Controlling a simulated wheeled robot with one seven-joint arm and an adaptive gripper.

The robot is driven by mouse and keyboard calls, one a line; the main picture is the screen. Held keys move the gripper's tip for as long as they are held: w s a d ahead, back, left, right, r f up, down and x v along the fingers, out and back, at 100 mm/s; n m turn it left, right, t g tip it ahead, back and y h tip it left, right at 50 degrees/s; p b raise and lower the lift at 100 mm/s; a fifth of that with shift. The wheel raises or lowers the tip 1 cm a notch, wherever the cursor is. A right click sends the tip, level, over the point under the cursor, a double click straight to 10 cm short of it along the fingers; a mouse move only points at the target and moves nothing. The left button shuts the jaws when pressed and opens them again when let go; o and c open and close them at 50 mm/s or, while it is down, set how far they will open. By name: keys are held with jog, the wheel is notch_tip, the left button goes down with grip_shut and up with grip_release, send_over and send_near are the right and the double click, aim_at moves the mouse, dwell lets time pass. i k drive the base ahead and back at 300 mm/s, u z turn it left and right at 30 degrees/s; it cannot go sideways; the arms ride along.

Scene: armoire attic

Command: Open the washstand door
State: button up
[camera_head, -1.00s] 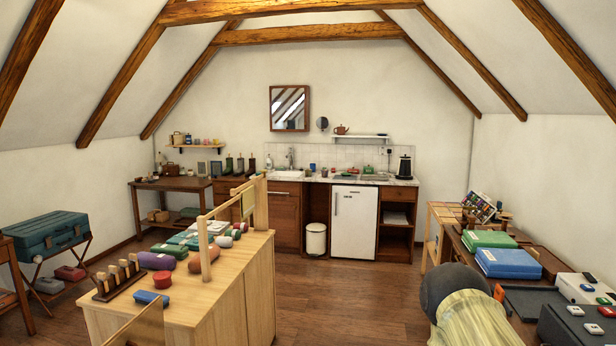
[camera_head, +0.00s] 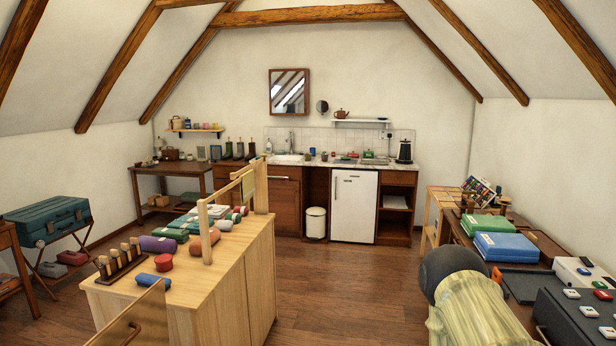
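The brown wooden washstand door (camera_head: 285,208) is at the back wall, in the cabinet below the sink (camera_head: 287,158). A short light handle shows near its top edge. The door looks shut, flush with the cabinet front. Its lower left part is partly hidden behind the light wooden island. My gripper is not in view.
The light wooden island (camera_head: 235,285) stands at front left, with a panel with a handle (camera_head: 132,328) jutting at its near end. A white bin (camera_head: 315,223) and white fridge (camera_head: 354,207) stand right of the door. A cluttered table (camera_head: 540,250) lines the right. Floor (camera_head: 330,275) between is open.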

aim_at(283, 196)
jog(key=z, duration=0.15)
jog(key=i, duration=1.15)
jog(key=z, duration=0.2)
jog(key=i, duration=3.3)
jog(key=u, duration=0.5)
jog(key=i, duration=1.65)
jog(key=u, duration=0.75)
jog(key=i, duration=1.8)
jog(key=u, duration=0.4)
